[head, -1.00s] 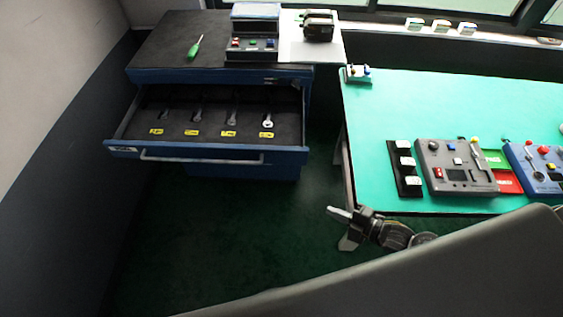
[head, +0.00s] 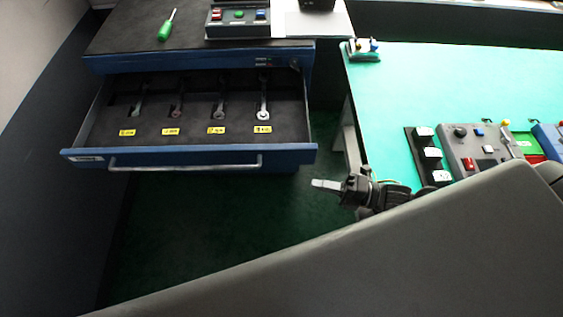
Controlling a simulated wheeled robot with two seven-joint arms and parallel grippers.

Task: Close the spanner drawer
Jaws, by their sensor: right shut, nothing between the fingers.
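The spanner drawer (head: 290,155) is pulled out of the blue cabinet (head: 200,62) at the upper left. Several spanners lie in its dark insert, each with a yellow label in front; one spanner (head: 263,98) is at the right end. A grey bar handle (head: 185,164) runs along the drawer front. My right gripper (head: 318,183) is shut and empty, pointing left. In the picture it is just below and right of the drawer's right front corner, apart from the handle. My left gripper is not in view.
A green-topped bench (head: 450,90) stands to the right, with a grey control box (head: 480,150) and a black switch strip (head: 428,160) near its front edge. A green screwdriver (head: 166,28) lies on the cabinet top. Dark green floor (head: 200,225) is clear before the drawer.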

